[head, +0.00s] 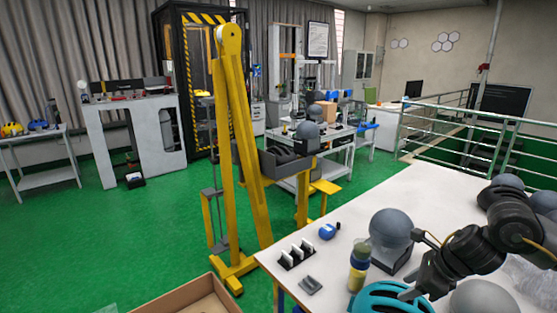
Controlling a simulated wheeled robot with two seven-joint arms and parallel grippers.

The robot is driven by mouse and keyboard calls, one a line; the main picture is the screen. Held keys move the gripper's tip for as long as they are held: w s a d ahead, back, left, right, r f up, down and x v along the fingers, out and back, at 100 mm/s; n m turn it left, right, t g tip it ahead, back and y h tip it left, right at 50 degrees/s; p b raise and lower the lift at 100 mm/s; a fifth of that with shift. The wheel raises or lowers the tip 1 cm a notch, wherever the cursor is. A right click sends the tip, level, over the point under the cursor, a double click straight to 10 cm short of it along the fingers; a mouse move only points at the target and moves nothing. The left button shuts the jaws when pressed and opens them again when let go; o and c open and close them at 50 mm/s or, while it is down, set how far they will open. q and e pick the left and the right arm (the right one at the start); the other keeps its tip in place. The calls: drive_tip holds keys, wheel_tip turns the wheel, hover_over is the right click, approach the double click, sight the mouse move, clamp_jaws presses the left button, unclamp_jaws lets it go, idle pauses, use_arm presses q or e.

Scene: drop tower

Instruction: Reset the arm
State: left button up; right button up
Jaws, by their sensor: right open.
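My right arm comes in from the right over the white table (440,209). Its black gripper (412,292) points down and left, open and with nothing seen between its fingers. It is just above or beside a teal helmet (385,297) at the table's front; whether they touch I cannot tell. A grey headform (391,229) on a dark base stands behind the gripper. The yellow drop tower (238,150) stands on the green floor beyond the table, with a dark grey tray-like part at its side. My left gripper is not in view.
Another grey dome (482,298) is below my arm. A cardboard box (185,301) is at bottom left.

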drive_tip(key=s+a+f+m+t+y, duration=0.1)
drive_tip(key=s+a+f+m+t, duration=0.2)
drive_tip(key=a+m, duration=0.7)
drive_tip(key=s+a+f+m+t+y, duration=0.1)
drive_tip(key=a+f+m+t+y, duration=0.1)
drive_tip(key=a+f+m, duration=0.65)
drive_tip(key=s+d+f+m+g+h, duration=0.2)
drive_tip(key=s+f+m, duration=0.1)
drive_tip(key=s+m, duration=0.55)
drive_tip(key=s+d+f+m+g+h, duration=0.2)
drive_tip(key=s+d+f+m, duration=0.1)
drive_tip(key=s+m, duration=0.5)
drive_tip(key=s+d+f+m+g+h, duration=0.2)
drive_tip(key=s+f+m+h, duration=0.15)
drive_tip(key=s+m, duration=0.45)
wheel_tip(320, 180, down, 28)
drive_tip(key=s+g, duration=0.1)
drive_tip(key=s+d+f+g, duration=0.1)
drive_tip(key=s+d+f, duration=0.2)
drive_tip(key=s+f, duration=1)
drive_tip(key=s, duration=0.2)
drive_tip(key=shift+s+m+y, duration=0.3)
drive_tip(key=shift+s+y, duration=0.05)
drive_tip(key=shift+s+d, duration=0.1)
drive_tip(key=shift+d, duration=0.05)
